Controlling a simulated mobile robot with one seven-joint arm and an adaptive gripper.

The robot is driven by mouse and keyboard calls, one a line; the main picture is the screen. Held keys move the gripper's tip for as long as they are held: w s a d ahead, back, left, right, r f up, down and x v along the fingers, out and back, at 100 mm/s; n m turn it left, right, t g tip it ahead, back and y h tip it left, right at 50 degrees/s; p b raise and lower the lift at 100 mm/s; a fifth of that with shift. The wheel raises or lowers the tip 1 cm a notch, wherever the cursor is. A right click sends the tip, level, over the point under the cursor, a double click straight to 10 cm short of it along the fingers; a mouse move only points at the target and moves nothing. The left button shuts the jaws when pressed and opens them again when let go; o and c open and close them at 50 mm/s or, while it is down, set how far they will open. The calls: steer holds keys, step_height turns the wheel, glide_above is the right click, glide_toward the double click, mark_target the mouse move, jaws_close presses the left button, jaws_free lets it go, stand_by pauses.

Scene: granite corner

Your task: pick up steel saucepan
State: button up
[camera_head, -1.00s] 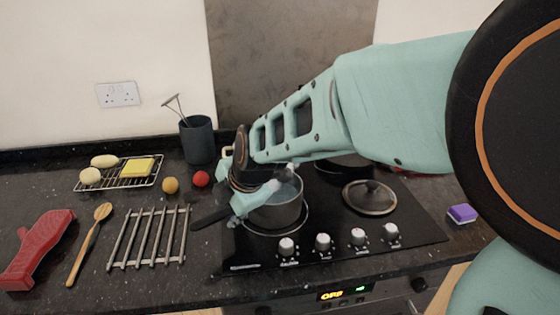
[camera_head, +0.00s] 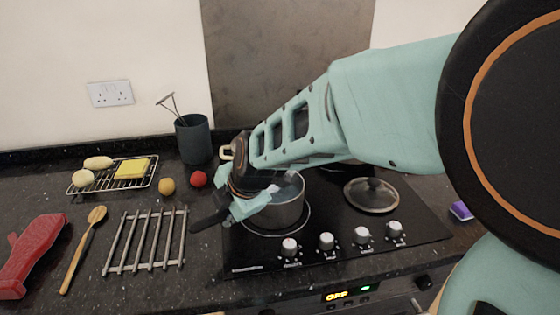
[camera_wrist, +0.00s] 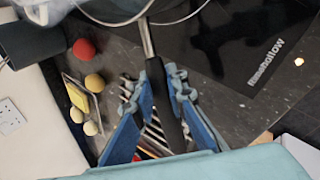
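The steel saucepan (camera_head: 285,212) stands upright over the front left burner of the hob in the head view. My gripper (camera_head: 252,204) is at its left side, where the black handle joins the pan. In the wrist view the handle (camera_wrist: 166,108) runs between the two blue fingers of my gripper (camera_wrist: 164,72). Both fingers lie close against it and look shut on it. The pan's rim shows at the top of that view. My wrist hides part of the pan in the head view.
A glass lid (camera_head: 371,195) lies on the hob (camera_head: 400,250) to the right. A utensil pot (camera_head: 194,140) and red ball (camera_head: 198,179) are behind the handle.

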jaws_close()
steer(key=shift+w+a+r, duration=0.1)
steer(key=shift+w+r, duration=0.05)
steer(key=shift+r, duration=0.15)
